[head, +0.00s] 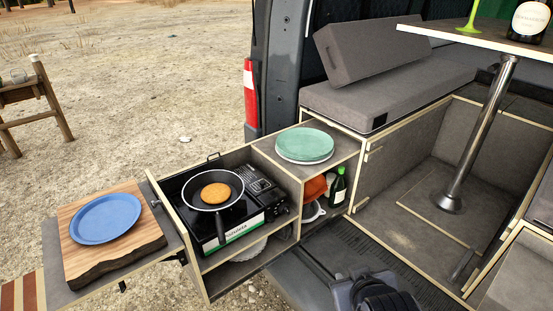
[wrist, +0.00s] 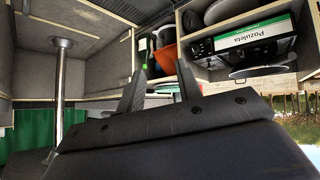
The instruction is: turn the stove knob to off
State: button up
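The black camping stove (head: 232,229) sits in the pull-out kitchen box, with a frying pan (head: 229,204) holding a golden pancake on it. Its dark control end (head: 279,207) is at the right; the knob is too small there to read its setting. In the wrist view, which is upside down, the stove's labelled front (wrist: 258,38) shows at upper right, and the knob's setting cannot be read. My gripper (wrist: 161,86) shows two dark fingers spread apart with nothing between them. It is away from the stove. The head view shows a dark part of my arm at the bottom edge.
A stack of green plates (head: 305,145) stands on the shelf right of the stove. A green bottle (head: 338,187) and an orange item (head: 314,188) sit below it. A blue plate (head: 105,218) lies on a wooden board (head: 70,262) at left. A metal table post (head: 480,135) stands at right.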

aim_at(288, 213)
jog(key=w+f+n+t+y+b, duration=0.1)
jog(key=w+f+n+t+b, duration=0.15)
jog(key=w, duration=0.75)
jog(key=w+f+n+t+y+b, duration=0.1)
jog(key=w+f+n+t+b, duration=0.15)
jog(key=w, duration=0.75)
jog(key=w+a+f+n+y+b, duration=0.1)
jog(key=w+f+n+y+b, duration=0.15)
jog(key=w+f+y, duration=0.4)
jog(key=w+a+f+n+y+b, duration=0.2)
jog(key=f+y+b, duration=0.15)
jog(key=f, duration=0.55)
jog(key=shift+h, duration=0.4)
jog(key=x, duration=0.3)
jog(key=p+x, duration=0.1)
jog(key=x, duration=0.3)
jog(key=p+x, duration=0.1)
jog(key=x, duration=0.2)
jog(key=shift+w+a+r, duration=0.1)
jog(key=shift+r, duration=0.15)
jog(key=shift+c, duration=0.5)
grip_shut()
